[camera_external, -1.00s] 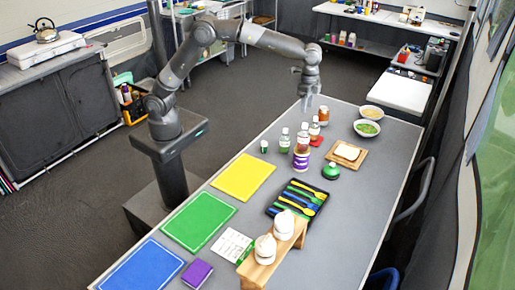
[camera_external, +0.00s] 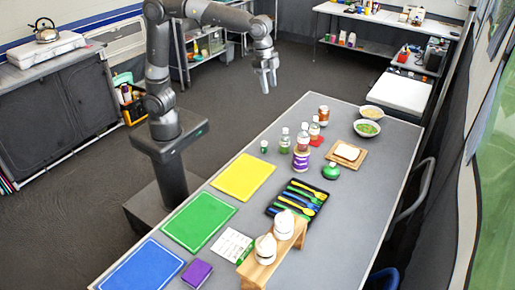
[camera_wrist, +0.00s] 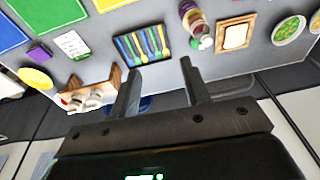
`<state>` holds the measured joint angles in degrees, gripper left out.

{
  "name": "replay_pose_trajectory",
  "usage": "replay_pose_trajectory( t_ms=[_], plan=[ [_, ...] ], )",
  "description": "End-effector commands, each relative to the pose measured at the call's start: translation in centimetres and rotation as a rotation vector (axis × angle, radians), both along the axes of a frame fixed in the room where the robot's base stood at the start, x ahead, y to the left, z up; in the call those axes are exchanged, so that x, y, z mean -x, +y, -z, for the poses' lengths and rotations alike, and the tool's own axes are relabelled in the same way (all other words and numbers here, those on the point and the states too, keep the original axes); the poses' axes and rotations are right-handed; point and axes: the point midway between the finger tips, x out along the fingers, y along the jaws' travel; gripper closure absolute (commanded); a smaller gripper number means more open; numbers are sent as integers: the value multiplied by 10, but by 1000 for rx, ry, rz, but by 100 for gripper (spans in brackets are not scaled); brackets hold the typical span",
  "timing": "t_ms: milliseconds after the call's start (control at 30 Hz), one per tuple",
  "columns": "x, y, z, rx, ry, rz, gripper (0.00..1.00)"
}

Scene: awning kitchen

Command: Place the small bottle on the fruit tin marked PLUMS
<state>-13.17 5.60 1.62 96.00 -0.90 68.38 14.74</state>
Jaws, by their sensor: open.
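A fruit tin with a purple band (camera_external: 301,160) stands mid-table among several bottles and jars; its lettering is too small to read. A small clear bottle with a pale cap (camera_external: 304,138) appears upright on top of the tin. In the wrist view the purple-banded tin (camera_wrist: 187,8) is at the top edge, with the bottle (camera_wrist: 196,24) seeming to rise from it. A similar small bottle (camera_external: 284,142) stands just left of the tin. My gripper (camera_external: 267,82) is open and empty, raised beyond the table's left edge, clear of both; its fingers also show in the wrist view (camera_wrist: 161,68).
Close to the tin are a red-based bottle (camera_external: 314,130), a brown jar (camera_external: 323,115), a little green bottle (camera_external: 264,147) and a green round object (camera_external: 331,170). A cutlery tray (camera_external: 275,211), bread board (camera_external: 358,161) and wooden stand (camera_external: 253,272) are nearby.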

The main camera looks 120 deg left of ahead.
Motion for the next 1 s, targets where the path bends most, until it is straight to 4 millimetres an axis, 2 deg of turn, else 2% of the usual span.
replay_pose_trajectory(
  t_ms=[33, 133, 333, 467, 700, 833, 1000],
  plan=[
    [17, -13, -7, -3, -22, 3, 57],
    [48, -34, -13, -4, -59, 4, 57],
    [111, -71, -14, -2, -134, 7, 57],
    [152, -90, -6, 3, -184, 9, 57],
    [221, -117, 22, 17, -267, 13, 57],
    [245, -124, 38, 25, -299, 13, 57],
    [259, -128, 48, 30, -319, 14, 57]
  ],
)
